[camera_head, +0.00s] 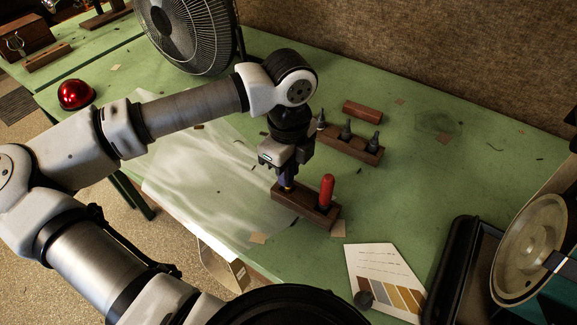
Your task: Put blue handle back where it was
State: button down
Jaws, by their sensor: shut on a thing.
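The blue handle (287,171) is upright between the fingers of my gripper (285,163), which is shut on it. Its lower end is at the left end of a dark wooden block (304,209). I cannot tell whether it sits in a hole there or just above it. A red handle (326,190) stands upright at the right end of the same block. The gripper's fingers hide much of the blue handle.
Behind is another wooden block (358,148) with several dark pointed tips, and a reddish block (362,111). A fan (190,30) stands at the back left. A colour card (385,280) and black tray (455,265) are at front right. A clear sheet (200,170) lies left.

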jog(key=shift+f, duration=0.25)
jog(key=shift+f, duration=0.15)
jog(key=c, duration=1.3)
grip_release()
jog(key=shift+o, duration=0.2)
notch_tip(320, 180, up, 12)
jog(key=shift+r+b, duration=0.2)
jog(key=shift+b, duration=0.85)
